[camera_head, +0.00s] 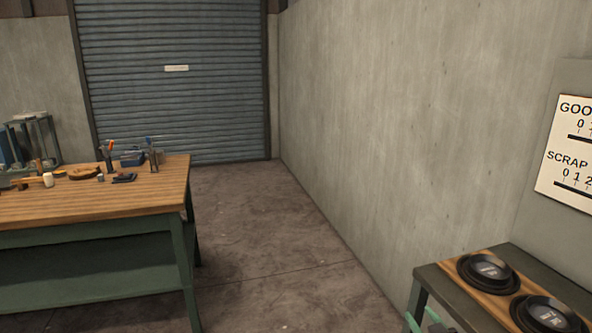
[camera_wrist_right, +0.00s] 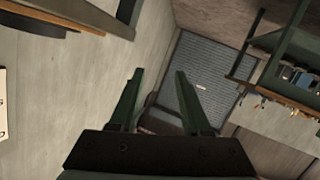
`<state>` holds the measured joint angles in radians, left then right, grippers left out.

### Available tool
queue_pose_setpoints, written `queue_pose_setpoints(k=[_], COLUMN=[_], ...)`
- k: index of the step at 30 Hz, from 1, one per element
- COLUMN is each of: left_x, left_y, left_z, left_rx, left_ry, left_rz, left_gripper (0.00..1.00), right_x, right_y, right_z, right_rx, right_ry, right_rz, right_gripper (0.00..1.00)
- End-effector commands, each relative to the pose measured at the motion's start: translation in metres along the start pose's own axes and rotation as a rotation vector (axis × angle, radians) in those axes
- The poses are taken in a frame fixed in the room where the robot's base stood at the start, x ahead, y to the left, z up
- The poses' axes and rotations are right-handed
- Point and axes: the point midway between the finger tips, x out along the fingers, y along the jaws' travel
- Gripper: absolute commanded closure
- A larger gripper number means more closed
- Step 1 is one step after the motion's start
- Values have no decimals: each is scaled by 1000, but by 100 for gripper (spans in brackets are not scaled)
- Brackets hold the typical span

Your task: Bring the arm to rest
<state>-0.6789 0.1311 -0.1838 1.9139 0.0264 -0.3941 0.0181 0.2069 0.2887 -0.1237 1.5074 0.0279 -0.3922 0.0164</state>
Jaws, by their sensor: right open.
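My right gripper (camera_head: 422,318) shows only as green finger ends at the bottom edge of the head view, just left of the bench with the black dishes. In the right wrist view the same gripper (camera_wrist_right: 158,75) has its two green fingers spread apart with nothing between them. The rest of my right arm is hidden below the head picture. My left gripper is in neither view.
At right stands a dark bench (camera_head: 437,277) with two round black dishes (camera_head: 488,271) on a wooden board, beneath a score sign (camera_head: 575,150). A wooden workbench (camera_head: 90,200) with tools stands left. The floor (camera_head: 270,240) between them is clear to the roller shutter (camera_head: 170,80).

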Motion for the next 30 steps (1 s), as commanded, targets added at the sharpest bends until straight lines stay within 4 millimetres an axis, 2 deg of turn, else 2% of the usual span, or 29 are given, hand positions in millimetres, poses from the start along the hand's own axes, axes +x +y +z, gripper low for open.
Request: queue_pose_setpoints(k=[1, 5, 6, 9, 12, 15, 18, 21, 24, 30], left_x=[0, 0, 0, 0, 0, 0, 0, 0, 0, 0], left_y=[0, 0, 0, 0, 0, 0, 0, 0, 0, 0], left_z=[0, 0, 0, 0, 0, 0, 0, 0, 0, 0], left_rx=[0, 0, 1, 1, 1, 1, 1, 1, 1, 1], left_ry=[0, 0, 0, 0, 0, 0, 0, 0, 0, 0], left_rz=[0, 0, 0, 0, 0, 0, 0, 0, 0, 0], left_gripper=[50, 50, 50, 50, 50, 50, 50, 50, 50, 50], right_x=[-15, -63, -80, -126, -173, -215, -246, -263, -270, -271], right_y=[-21, -70, -85, -118, -145, -165, -178, -185, -188, -188], right_z=[29, 92, 109, 148, 178, 199, 210, 216, 219, 219], right_rx=[10, 42, 55, 89, 127, 162, 189, 204, 210, 210], right_ry=[-40, -133, -162, -235, -306, -366, -409, -434, -444, -445], right_rz=[-31, -105, -127, -176, -217, -247, -265, -274, -278, -278], right_gripper=[52, 52, 52, 52, 52, 52, 52, 52, 52, 52])
